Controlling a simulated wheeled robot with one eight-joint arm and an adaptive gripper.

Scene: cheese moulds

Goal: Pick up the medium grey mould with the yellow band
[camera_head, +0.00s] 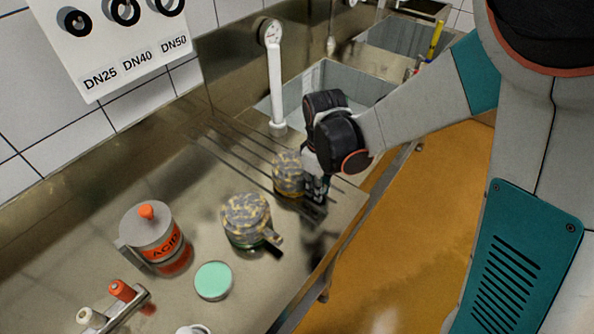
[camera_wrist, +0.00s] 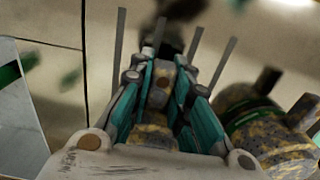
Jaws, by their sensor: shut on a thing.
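A grey mould with yellow-brown blotches (camera_head: 287,172) stands on the metal counter at the drain grooves. Its band is hard to make out. My gripper (camera_head: 316,188) is right beside it, on its right side, pointing down. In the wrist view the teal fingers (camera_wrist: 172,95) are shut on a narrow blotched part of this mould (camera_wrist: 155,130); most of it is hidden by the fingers. A larger blotched mould with a green band (camera_head: 247,214) stands nearer, with a side handle; it also shows at the right of the wrist view (camera_wrist: 262,118).
An orange-labelled acid canister (camera_head: 150,236) and a mint-green disc (camera_head: 213,281) stand at the left front. A red-capped item (camera_head: 122,291) is in a holder. A sink (camera_head: 335,82) and a white pipe with a gauge (camera_head: 275,85) lie behind. The counter edge is close on the right.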

